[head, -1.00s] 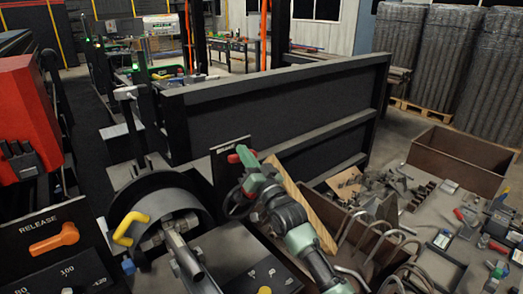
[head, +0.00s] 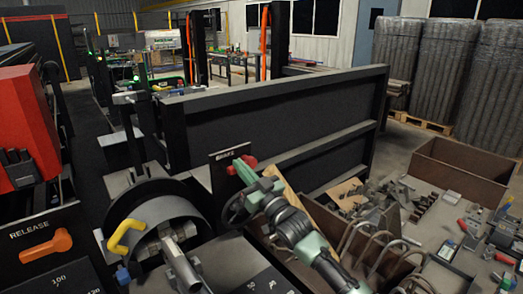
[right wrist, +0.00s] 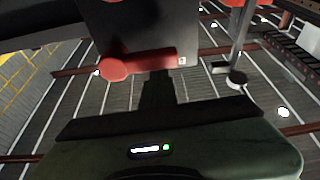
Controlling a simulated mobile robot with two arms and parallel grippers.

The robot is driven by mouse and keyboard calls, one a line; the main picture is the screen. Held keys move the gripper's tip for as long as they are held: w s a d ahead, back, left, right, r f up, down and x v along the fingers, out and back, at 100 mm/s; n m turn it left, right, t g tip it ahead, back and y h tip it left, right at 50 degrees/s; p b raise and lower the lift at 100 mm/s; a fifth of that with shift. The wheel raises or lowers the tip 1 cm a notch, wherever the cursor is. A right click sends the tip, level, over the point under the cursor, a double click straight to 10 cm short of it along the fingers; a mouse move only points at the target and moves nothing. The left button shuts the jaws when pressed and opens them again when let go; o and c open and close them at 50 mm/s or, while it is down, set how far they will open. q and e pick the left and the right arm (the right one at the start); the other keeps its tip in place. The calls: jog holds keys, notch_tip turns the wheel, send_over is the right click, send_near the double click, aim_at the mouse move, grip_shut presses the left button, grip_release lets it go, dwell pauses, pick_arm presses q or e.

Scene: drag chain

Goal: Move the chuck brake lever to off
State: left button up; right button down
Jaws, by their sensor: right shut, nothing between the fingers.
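The chuck brake lever (head: 249,161) is red and sits on a dark upright plate (head: 222,160) marked BRAKE, in the middle of the head view. In the right wrist view the red lever (right wrist: 150,64) lies nearly level across the lower edge of the plate, with its round knob at the left. My right gripper (head: 242,171) is right at the lever and partly covers it in the head view. In the right wrist view its dark fingers (right wrist: 157,92) are shut and empty, just below the lever; whether they touch it I cannot tell. My left gripper is out of view.
An orange RELEASE lever (head: 45,246) stands on a panel at the left. A round chuck housing with a yellow handle (head: 125,237) is left of my right arm. A long black barrier (head: 280,125) stands behind. Brown bins (head: 465,170) and cluttered parts fill the right.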

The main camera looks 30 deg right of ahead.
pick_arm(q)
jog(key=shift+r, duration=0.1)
